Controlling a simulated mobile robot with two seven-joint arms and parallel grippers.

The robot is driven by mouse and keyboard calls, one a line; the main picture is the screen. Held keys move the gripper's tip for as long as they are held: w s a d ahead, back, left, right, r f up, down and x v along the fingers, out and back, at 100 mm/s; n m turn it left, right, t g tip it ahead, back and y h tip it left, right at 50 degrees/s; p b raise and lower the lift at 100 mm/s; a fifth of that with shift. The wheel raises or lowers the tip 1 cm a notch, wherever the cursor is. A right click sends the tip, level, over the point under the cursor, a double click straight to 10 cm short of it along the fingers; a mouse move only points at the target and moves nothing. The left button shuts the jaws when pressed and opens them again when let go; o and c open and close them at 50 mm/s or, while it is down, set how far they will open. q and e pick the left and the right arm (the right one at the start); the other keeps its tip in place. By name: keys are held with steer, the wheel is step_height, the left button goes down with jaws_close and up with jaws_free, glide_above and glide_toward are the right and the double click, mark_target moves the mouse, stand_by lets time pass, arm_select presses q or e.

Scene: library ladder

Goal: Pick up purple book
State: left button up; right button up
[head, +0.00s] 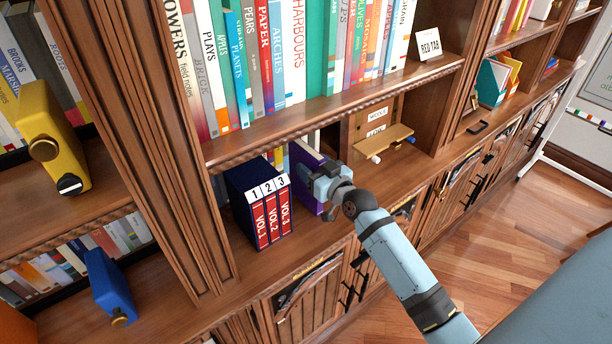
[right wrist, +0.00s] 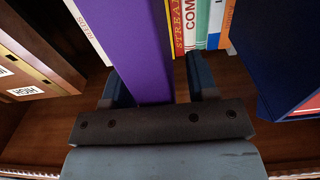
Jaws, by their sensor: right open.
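The purple book (head: 307,178) stands on the lower shelf, just right of the boxed blue-and-red volumes, and my right gripper hides part of it in the head view. In the right wrist view the purple book (right wrist: 128,45) runs between the two fingers of my right gripper (right wrist: 158,85). In the head view my right gripper (head: 326,180) is at the book's front edge. Its jaws are open, with a gap between the book and the right-hand finger in the wrist view. I cannot tell whether the other finger touches the book. My left gripper is not in view.
The blue-and-red volumes (head: 262,205) stand close beside the purple book; they also show in the right wrist view (right wrist: 290,60). A wooden stand with pegs (head: 384,142) is to the right. Book rows (head: 285,50) fill the shelf above. Shelf room lies right of my gripper.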

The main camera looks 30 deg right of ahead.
jaws_close()
steer(key=shift+r, duration=0.1)
